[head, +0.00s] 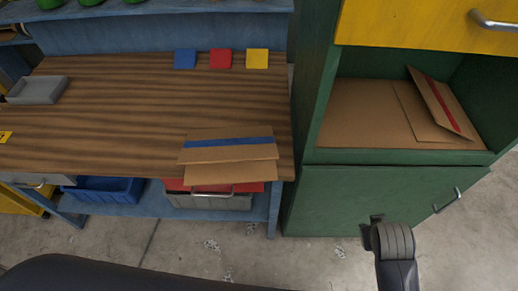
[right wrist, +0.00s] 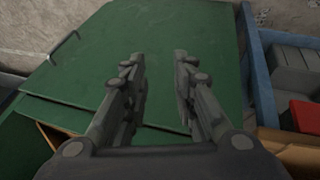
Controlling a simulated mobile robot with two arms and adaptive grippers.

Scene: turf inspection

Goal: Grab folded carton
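A folded brown carton with a blue stripe (head: 228,146) lies at the front right edge of the wooden workbench, partly overhanging it. Another folded carton with a red stripe (head: 437,106) leans in the open compartment of the green cabinet, on brown board. My right gripper (head: 368,229) is in front of the lower cabinet door, apart from both cartons. In the right wrist view its fingers (right wrist: 160,60) are spread, with nothing between them. Brown cardboard (right wrist: 290,150) shows at that view's lower right. My left gripper is not in view.
The green cabinet door (head: 385,195) has a metal handle (head: 447,201), and a yellow drawer (head: 430,22) is above the compartment. Blue, red and yellow squares (head: 220,59) and a grey tray (head: 38,90) lie on the workbench (head: 110,120). Bins stand below; the bench middle is clear.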

